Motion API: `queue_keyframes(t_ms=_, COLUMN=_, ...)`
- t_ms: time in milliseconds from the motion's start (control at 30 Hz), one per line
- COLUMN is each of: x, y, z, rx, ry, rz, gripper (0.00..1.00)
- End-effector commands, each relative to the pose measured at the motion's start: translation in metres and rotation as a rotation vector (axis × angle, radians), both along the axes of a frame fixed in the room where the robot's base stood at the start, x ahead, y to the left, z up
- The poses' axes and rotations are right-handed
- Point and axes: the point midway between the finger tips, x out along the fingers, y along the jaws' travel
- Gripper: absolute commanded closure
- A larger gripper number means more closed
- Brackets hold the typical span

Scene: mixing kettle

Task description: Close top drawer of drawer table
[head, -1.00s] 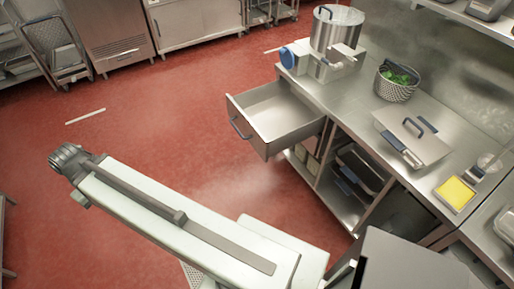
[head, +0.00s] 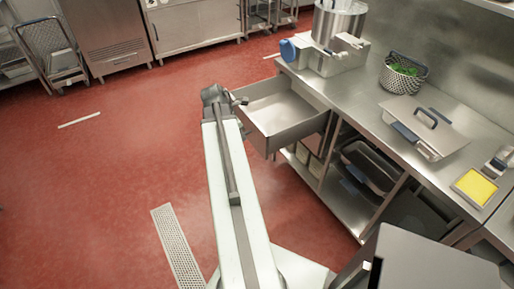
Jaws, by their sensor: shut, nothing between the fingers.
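The top drawer (head: 282,141) of the steel drawer table (head: 340,91) is pulled out and empty. Its front faces left, toward the open floor. My arm reaches up from the bottom of the head view, and my gripper (head: 238,99) is at its far end, close to the drawer's front left corner. The gripper is small in this view and partly hidden by the arm's end. I cannot tell whether it touches the drawer. The drawer handle is largely hidden behind my arm.
On the counter are a large kettle (head: 338,22), a basket with greens (head: 403,75), a lidded steel container (head: 425,128) and a yellow-filled tray (head: 475,187). Open shelves (head: 345,200) lie under the counter. Red floor (head: 110,180) is clear on the left, with a floor drain (head: 178,245).

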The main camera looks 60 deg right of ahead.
Motion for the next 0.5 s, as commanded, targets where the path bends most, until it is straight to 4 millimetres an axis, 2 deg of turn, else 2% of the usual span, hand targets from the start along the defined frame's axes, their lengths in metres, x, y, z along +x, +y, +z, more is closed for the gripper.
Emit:
queue_keyframes(t_ms=167, x=-0.002, y=-0.004, z=-0.02, rx=0.0, ry=-0.001, rz=-0.002, gripper=1.0)
queue_keyframes(t_ms=500, x=-0.016, y=-0.027, z=-0.093, rx=0.0, ry=-0.003, rz=-0.003, gripper=1.0)
